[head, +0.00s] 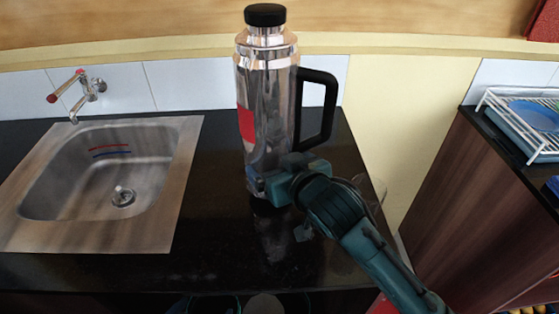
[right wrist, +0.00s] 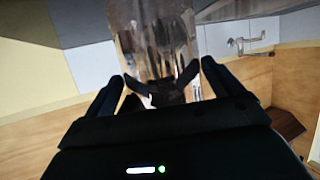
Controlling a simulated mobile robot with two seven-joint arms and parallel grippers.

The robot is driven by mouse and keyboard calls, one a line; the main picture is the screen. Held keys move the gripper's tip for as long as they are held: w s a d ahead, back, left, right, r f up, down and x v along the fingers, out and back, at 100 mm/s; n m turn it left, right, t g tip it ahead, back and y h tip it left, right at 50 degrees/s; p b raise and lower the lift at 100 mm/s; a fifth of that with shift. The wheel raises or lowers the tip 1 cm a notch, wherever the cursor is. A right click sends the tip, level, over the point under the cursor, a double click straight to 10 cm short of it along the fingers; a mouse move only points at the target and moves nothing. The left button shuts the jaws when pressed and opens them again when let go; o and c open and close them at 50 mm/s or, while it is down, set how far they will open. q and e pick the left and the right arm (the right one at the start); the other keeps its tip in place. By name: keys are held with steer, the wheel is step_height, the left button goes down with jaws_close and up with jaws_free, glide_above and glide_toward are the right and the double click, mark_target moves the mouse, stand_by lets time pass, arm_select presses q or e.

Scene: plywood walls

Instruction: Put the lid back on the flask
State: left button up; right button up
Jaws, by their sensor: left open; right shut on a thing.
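The flask (head: 267,85) is a tall shiny metal bottle with a red patch and a black handle (head: 328,105) on its right side. It stands upright on the black counter, right of the sink. A black lid (head: 265,14) sits on top of its neck; I cannot tell whether it is fastened. My right gripper (head: 262,185) is at the flask's lower body, shut on it. In the right wrist view the two fingers (right wrist: 163,82) lie on either side of the shiny flask body (right wrist: 155,40), which shows dark reflections.
A steel sink (head: 60,205) with a wall tap (head: 90,85) is at the left. A clear glass-like thing (head: 372,188) stands behind my right arm. A brown cabinet (head: 470,200) with a white rack (head: 515,115) is at the right, across a gap.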

steer(key=shift+f, duration=1.45)
steer(key=o, duration=1.7)
steer(key=shift+f, duration=0.2)
steer(key=shift+o, duration=0.2)
steer(key=shift+s+r, duration=0.1)
steer(key=shift+r, duration=0.1)
steer(key=v, duration=1.2)
